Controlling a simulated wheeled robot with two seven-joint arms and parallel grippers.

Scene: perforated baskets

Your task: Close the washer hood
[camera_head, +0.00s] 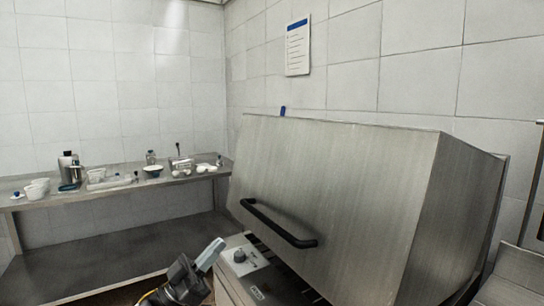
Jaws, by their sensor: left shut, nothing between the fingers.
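The washer hood (345,190) is a large brushed-metal box on the right side of the head view. It is tilted, with its lower front edge raised above the washer body (255,285). A black bar handle (278,224) runs along the lower left of its front face. My left gripper (212,252) is at the bottom centre, below and left of the handle, apart from it. Its fingers are shut and empty. My right gripper is not in view.
A control panel with a dark knob (240,256) is just right of my left gripper. A metal shelf (110,188) with bowls, bottles and cups stands along the back left wall. A notice (298,48) hangs above the hood. A metal surface (515,272) lies at the lower right.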

